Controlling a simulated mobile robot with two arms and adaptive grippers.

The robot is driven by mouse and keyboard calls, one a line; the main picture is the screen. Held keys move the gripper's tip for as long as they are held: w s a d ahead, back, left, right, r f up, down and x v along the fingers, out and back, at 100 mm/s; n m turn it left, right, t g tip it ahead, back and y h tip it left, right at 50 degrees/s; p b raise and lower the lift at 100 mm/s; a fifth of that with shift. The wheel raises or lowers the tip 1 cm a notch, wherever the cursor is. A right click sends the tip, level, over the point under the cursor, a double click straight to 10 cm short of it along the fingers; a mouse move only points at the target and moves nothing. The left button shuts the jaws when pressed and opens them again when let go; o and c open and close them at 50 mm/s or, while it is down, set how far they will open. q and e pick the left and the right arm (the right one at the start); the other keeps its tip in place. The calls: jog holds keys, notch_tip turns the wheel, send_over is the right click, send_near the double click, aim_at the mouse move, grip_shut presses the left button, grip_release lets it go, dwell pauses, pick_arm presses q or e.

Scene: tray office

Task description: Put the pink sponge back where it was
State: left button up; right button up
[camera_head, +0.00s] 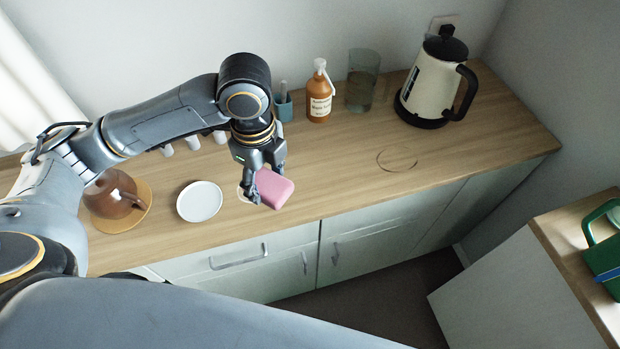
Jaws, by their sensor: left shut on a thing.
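The pink sponge (275,188) is at the front part of the wooden counter (340,165), just right of the white saucer. My left gripper (258,196) points down and is shut on the sponge's left side. The gripper's fingers hide part of the sponge. I cannot tell whether the sponge touches the counter or is held just above it. A pale round mark (241,192) shows on the counter beside the fingers. My right gripper is not in view.
A white saucer (199,202) and a brown teapot (113,194) on a round mat (143,194) stand left. Behind are a teal cup (284,108), brown bottle (319,95), glass (362,80) and kettle (434,85). A thin ring mark (397,160) lies on clear counter at right.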

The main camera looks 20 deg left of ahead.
pick_arm(q)
jog(key=m, duration=0.4)
jog(key=shift+a+f, duration=0.1)
jog(key=m, duration=0.3)
jog(key=shift+a+f+m, duration=0.15)
jog(key=shift+m, duration=0.15)
jog(key=shift+w, duration=0.1)
jog(key=shift+m, duration=0.3)
jog(key=w+d+f+p, duration=0.1)
jog(key=w+f, duration=0.2)
jog(key=w, duration=0.1)
jog(key=w+d+f+p, duration=0.1)
jog(key=w+d+f, duration=0.1)
jog(key=w+f, duration=0.1)
jog(key=w+d+f+p, duration=0.1)
jog(key=w+f, duration=0.2)
jog(key=w, duration=0.2)
jog(key=shift+w+d+f+p, duration=0.25)
jog(key=shift+w+d+p, duration=0.05)
jog(key=shift+d, duration=0.1)
notch_tip(320, 180, down, 3)
jog(key=shift+w+p, duration=0.15)
jog(key=shift+p, duration=0.15)
jog(key=shift+f, duration=0.3)
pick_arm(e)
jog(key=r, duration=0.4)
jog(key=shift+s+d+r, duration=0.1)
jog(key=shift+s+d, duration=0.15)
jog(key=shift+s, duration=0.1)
